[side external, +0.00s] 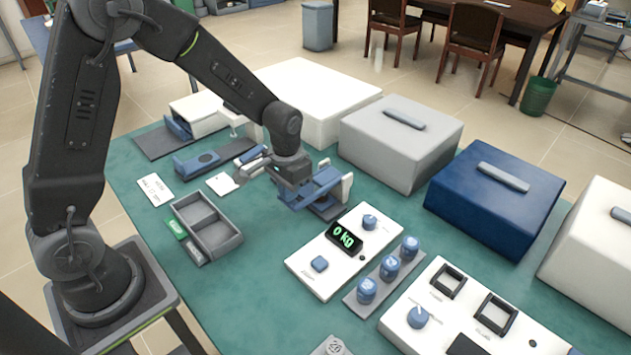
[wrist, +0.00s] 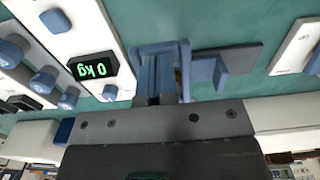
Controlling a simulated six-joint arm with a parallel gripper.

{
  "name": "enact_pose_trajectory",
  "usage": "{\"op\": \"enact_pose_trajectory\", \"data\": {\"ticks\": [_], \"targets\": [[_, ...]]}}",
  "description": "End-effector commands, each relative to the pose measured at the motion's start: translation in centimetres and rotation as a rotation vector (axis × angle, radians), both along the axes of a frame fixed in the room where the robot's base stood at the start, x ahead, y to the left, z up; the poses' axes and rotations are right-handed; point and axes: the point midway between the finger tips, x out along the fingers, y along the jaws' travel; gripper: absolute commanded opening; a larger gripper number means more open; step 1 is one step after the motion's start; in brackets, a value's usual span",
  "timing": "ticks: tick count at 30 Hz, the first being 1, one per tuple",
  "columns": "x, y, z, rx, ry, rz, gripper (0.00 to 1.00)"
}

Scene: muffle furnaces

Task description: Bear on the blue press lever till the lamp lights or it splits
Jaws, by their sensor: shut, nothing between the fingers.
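My gripper (side external: 312,190) is shut and empty, low over the bench at a blue press lever (side external: 327,181). In the wrist view my gripper's closed fingers (wrist: 160,78) lie against or just above blue parts of the press (wrist: 160,48); I cannot tell whether they touch. The gripper hides part of the lever, and no split shows on what is visible. The white panel (side external: 318,278) beside it has a green readout (side external: 344,236) showing 0 kg, which also reads 0 kg in the wrist view (wrist: 87,68). A small dark lamp-like dot (side external: 362,257) on the panel looks unlit.
Several numbered blue weights (side external: 388,267) stand in a rack right of the panel. Grey (side external: 400,140) and dark blue (side external: 494,195) furnace boxes line the back. Green bench top is bare in front of the tray.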

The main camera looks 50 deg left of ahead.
Motion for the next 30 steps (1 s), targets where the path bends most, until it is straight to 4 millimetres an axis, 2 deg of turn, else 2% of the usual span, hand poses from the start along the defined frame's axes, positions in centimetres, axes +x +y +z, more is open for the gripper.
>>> {"op": "enact_pose_trajectory", "data": {"ticks": [30], "targets": [[0.2, 0.0, -3.9, 0.0, 0.002, 0.0, 0.0]]}}
